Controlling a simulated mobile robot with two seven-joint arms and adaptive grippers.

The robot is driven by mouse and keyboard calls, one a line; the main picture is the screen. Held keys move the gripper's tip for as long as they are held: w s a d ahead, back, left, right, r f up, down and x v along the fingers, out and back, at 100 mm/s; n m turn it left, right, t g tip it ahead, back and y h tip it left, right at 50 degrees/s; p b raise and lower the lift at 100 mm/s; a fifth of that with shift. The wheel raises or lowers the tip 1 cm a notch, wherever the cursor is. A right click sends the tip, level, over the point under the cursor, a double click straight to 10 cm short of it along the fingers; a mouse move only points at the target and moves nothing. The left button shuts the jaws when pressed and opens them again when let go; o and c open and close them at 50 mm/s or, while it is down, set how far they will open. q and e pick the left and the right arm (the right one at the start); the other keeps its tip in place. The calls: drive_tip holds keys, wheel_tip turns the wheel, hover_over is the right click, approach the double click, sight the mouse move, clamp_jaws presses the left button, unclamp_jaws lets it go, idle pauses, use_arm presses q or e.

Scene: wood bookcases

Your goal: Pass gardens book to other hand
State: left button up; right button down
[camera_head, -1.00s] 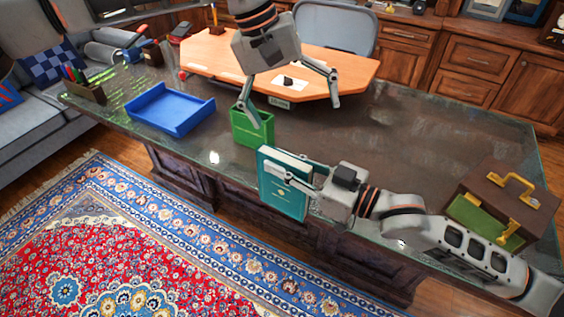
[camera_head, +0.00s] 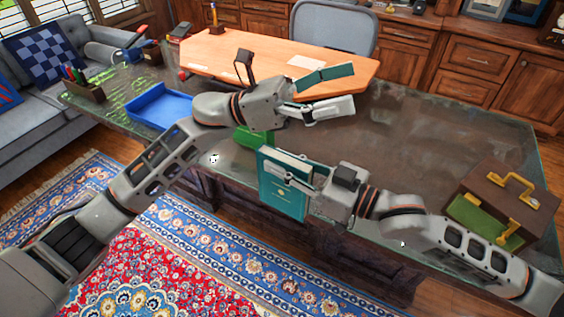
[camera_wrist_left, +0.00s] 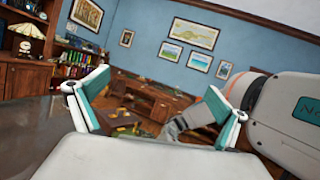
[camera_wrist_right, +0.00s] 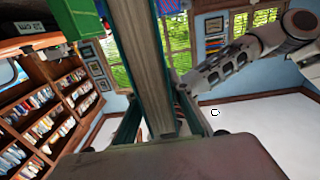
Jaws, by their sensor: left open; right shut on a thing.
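The teal gardens book (camera_head: 283,190) stands upright in the air near the front edge of the dark desk. My right gripper (camera_head: 308,180) is shut on its right side. In the right wrist view the book (camera_wrist_right: 143,60) rises edge-on between the fingers, its pages showing. My left gripper (camera_head: 335,92) is open and empty above the desk, beyond the book and a little to its right. It points right, away from the book. In the left wrist view its teal-padded fingers (camera_wrist_left: 155,110) are spread wide with nothing between them.
A green box (camera_head: 252,138) on the desk (camera_head: 420,135) is partly hidden behind my left arm and the book. A blue tray (camera_head: 160,105) lies to its left. A brown case with yellow handles (camera_head: 515,195) stands at the right. The desk's right middle is clear.

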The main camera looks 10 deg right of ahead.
use_arm(q)
drive_tip(key=w+a+f+n+t+h, duration=0.1)
drive_tip(key=w+a+f+n+t, duration=0.5)
drive_tip(key=n+t, duration=0.5)
drive_tip(key=w+a+f+n+t+h, duration=0.15)
drive_tip(key=w+a+n+t, duration=0.25)
drive_tip(key=a+n+t, duration=0.6)
drive_tip(key=w+a+f+n+t+y, duration=0.1)
drive_tip(key=a+f+n+t+y, duration=0.2)
drive_tip(key=a+f+n+y, duration=0.45)
drive_tip(key=w+a+f+n+t+y, duration=0.1)
drive_tip(key=a+f+n+t+y, duration=0.3)
drive_tip(key=f+n, duration=0.55)
drive_tip(key=s+a+f+n+g+y, duration=0.2)
drive_tip(key=s+a+f+n+y, duration=0.15)
drive_tip(key=f, duration=0.45)
drive_tip(key=s+a+f+n+g+y, duration=0.25)
drive_tip(key=s+f+n+y, duration=0.2)
drive_tip(key=f, duration=0.35)
drive_tip(key=s+a+f+n+g, duration=0.1)
drive_tip(key=s+f+n+g, duration=0.1)
drive_tip(key=s+f, duration=0.4)
drive_tip(key=s+a+f+n+g+y, duration=0.1)
drive_tip(key=s+f+n+g, duration=0.2)
drive_tip(key=s+f, duration=0.3)
drive_tip(key=s+g, duration=0.1)
drive_tip(key=s, duration=0.3)
drive_tip(key=shift+s+a, duration=0.2)
drive_tip(key=shift+a, duration=0.1)
